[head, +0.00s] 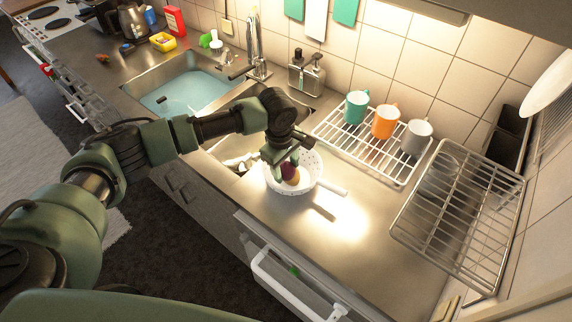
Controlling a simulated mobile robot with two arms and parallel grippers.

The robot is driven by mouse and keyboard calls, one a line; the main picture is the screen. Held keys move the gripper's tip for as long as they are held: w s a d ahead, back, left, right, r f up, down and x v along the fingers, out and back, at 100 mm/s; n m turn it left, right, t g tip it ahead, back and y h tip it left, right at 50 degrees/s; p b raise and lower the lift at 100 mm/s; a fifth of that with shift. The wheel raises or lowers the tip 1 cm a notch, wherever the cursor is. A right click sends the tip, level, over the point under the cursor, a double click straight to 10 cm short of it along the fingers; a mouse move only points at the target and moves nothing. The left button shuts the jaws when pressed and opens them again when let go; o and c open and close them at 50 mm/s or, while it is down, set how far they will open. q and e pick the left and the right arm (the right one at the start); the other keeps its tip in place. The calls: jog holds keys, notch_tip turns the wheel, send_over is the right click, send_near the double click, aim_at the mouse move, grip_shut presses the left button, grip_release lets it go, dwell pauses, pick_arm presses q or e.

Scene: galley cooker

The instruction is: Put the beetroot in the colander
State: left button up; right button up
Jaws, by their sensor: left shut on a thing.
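The white colander (311,165), with small holes and a side handle, sits on the steel counter right of the sink. My left gripper (287,170) reaches over it from the left, pointing down. It is shut on the dark purple beetroot (291,174), which shows within the colander's rim. The fingers hide part of the beetroot, and I cannot tell whether it touches the colander's bottom. My right gripper is not in view.
A white rack with a teal mug (356,107), an orange mug (385,121) and a grey mug (416,138) stands behind the colander. A wire dish rack (470,215) is at the right. The water-filled sink (190,92) is left. The front counter is clear.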

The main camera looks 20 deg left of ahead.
aim_at(282, 170)
pick_arm(q)
jog(key=o, duration=1.2)
jog(key=shift+w+r, duration=0.1)
jog(key=shift+r, duration=0.15)
jog(key=r+b, duration=0.1)
jog(key=r, duration=0.3)
jog(key=s+r+b, duration=0.1)
jog(key=r, duration=0.3)
jog(key=r+b, duration=0.1)
jog(key=r, duration=0.3)
jog(key=shift+s+a+r+b, duration=0.2)
jog(key=shift+s+a+b, duration=0.1)
jog(key=shift+b, duration=0.1)
